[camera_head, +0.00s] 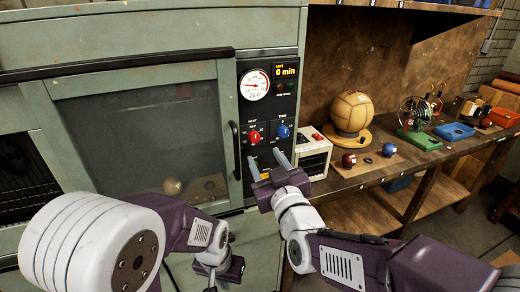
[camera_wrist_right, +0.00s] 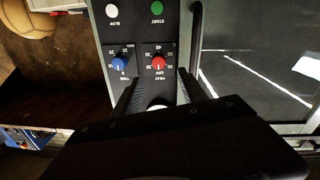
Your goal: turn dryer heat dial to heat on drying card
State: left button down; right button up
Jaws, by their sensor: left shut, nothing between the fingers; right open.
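The red heat dial (camera_head: 254,137) is on the black control panel of the dryer, left of the blue time dial (camera_head: 283,131). In the right wrist view the heat dial (camera_wrist_right: 158,63) shows upside down, its pointer setting too small to read surely. My right gripper (camera_head: 267,163) is open just below and in front of the dials. In the wrist view its fingers (camera_wrist_right: 158,78) stand on either side of the heat dial's line, apart from it. My left gripper (camera_head: 224,272) is shut and empty, low before the dryer. I cannot make out a drying card.
The panel has a round gauge (camera_head: 254,85) and a display reading 0 min. A door handle (camera_head: 236,150) is left of the dials. A white box (camera_head: 313,157) stands right of my gripper. The workbench holds a leather ball (camera_head: 352,111) and small balls.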

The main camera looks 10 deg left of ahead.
aim_at(255, 140)
jog(key=p+x, duration=0.1)
jog(key=x, duration=0.7)
jog(key=shift+w+a+f, duration=0.1)
jog(key=shift+w, duration=0.35)
grip_shut()
